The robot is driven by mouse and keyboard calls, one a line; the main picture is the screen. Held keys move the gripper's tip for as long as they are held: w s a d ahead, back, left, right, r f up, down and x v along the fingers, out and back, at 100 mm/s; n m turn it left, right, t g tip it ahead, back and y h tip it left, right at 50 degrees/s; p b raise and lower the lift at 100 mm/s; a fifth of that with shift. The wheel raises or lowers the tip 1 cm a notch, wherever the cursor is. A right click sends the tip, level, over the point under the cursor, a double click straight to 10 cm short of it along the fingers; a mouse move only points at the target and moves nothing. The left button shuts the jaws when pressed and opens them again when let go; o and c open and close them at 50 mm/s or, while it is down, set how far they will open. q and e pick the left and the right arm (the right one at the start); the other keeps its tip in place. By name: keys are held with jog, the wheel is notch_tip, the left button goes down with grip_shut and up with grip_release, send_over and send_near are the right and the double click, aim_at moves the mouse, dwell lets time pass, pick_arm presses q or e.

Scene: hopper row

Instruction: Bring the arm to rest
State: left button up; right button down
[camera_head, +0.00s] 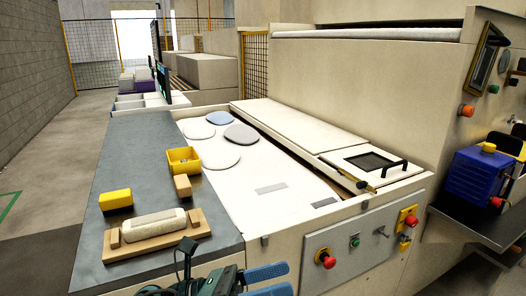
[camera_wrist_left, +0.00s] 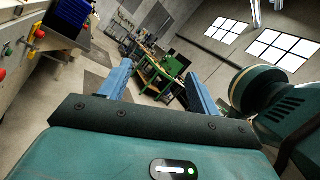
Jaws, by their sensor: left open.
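My left gripper (camera_head: 268,281) shows at the bottom of the head view, in front of the machine's near side. Its two blue fingers are apart and nothing is between them. The fingers of the left gripper (camera_wrist_left: 160,88) also show in the left wrist view, spread, with the room far behind them. My right gripper is in neither view.
A grey worktop (camera_head: 130,165) holds a wooden holder (camera_head: 150,246) with a pale roll, a yellow block (camera_head: 116,200) and a yellow bin (camera_head: 184,160). Beside it, a white bed (camera_head: 235,185) carries several flat discs. A control panel (camera_head: 360,240) faces front. A blue box (camera_head: 474,177) stands right.

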pick_arm(q)
jog(key=w+a+f+n+t+y, duration=0.1)
jog(key=a+f+n+t+y, duration=0.5)
jog(key=n, duration=1)
jog(key=w+a+f+n+t+y, duration=0.2)
jog(key=a+f+n+t+y, duration=0.45)
jog(key=n, duration=0.95)
jog(key=s+a+f+n+g+y, duration=0.1)
jog(key=s+f+n+g+y, duration=0.1)
jog(key=s+f+n, duration=0.4)
jog(key=s+a+f+n+g+y, duration=0.2)
jog(key=s+f+n, duration=0.3)
jog(key=f, duration=0.5)
jog(key=shift+s+f+n+y+p, duration=0.35)
jog(key=shift+n+y+p, duration=0.1)
jog(key=shift+n, duration=0.15)
